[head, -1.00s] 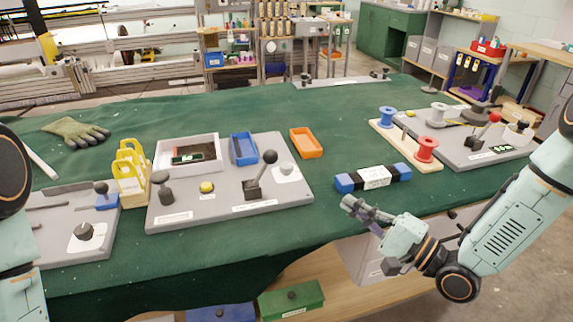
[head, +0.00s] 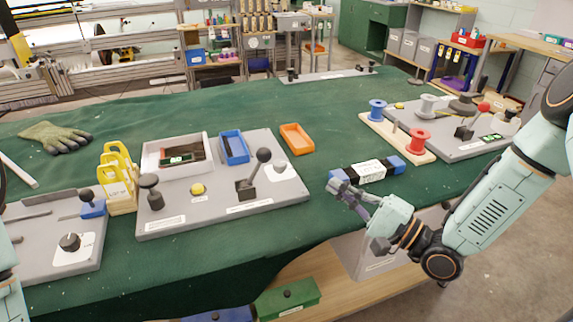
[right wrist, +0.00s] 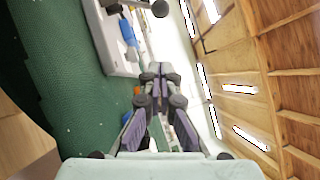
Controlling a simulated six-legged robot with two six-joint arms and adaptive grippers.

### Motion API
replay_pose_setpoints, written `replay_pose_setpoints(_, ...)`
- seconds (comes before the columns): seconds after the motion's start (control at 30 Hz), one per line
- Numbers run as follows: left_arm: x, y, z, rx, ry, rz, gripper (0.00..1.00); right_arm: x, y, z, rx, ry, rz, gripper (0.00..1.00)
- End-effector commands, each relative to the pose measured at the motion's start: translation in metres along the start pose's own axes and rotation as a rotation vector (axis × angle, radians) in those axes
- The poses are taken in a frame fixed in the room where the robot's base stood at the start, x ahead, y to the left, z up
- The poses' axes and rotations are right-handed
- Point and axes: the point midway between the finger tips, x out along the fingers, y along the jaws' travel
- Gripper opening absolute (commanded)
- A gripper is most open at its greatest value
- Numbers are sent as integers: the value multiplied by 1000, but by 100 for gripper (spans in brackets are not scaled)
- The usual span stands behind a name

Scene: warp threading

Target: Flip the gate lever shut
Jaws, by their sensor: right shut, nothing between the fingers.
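A lever with a black ball knob (head: 263,155) stands tilted up on the middle grey panel (head: 225,211). Another lever with a red ball knob (head: 483,107) stands on the right grey panel (head: 470,142). The labels are too small to read, so I cannot tell which is the gate lever. My right gripper (head: 333,186) is shut and empty, to the right of the middle panel and apart from the black-knobbed lever. In the right wrist view its fingertips (right wrist: 157,69) meet, and a dark ball knob (right wrist: 160,8) shows at the top. My left gripper is out of view.
A blue-and-black bundle (head: 366,171) lies just beyond my right gripper. An orange tray (head: 297,138) and a blue tray (head: 234,147) are farther left. Yellow holders (head: 118,172) stand left of the middle panel. Green cloth between panel and gripper is clear.

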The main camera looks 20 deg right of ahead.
Motion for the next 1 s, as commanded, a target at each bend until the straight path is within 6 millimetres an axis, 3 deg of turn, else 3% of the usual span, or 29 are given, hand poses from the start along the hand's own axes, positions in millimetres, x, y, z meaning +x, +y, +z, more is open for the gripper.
replay_pose_setpoints(0.63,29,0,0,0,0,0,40,93,2,3,-5,-7,1,0)
replay_pose_setpoints(1.0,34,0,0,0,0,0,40,115,2,27,-1,-2,0,0)
